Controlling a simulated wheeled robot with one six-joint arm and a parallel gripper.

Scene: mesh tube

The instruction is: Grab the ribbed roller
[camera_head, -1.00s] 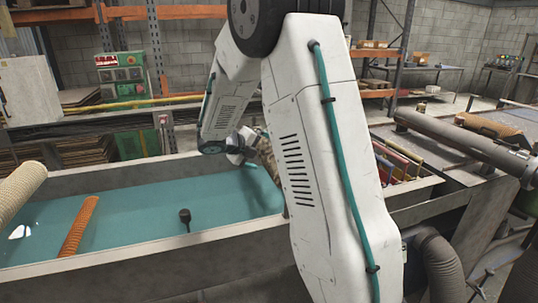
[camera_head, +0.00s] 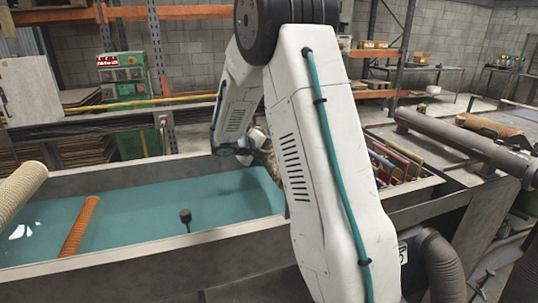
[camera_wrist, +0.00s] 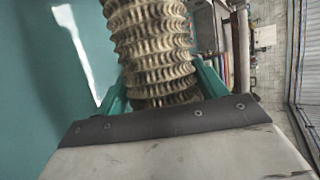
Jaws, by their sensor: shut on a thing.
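A beige-brown ribbed roller (camera_wrist: 155,45) fills the upper middle of the wrist view, its deep rings running up out of the top edge. My gripper (camera_wrist: 160,90) is shut on it, with a teal finger on each side of its near end. In the head view my arm hides most of the gripper and roller. Only a small brownish patch of the roller (camera_head: 268,157) shows beside my wrist, over the right end of the tank.
The long tank (camera_head: 230,240) has a teal floor. An orange ribbed tube (camera_head: 80,228) leans in it, with a small dark knob (camera_head: 185,216) nearby. A pale mesh tube (camera_head: 18,190) stands at left. Coloured frames (camera_head: 400,165) fill a rack right of my arm.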

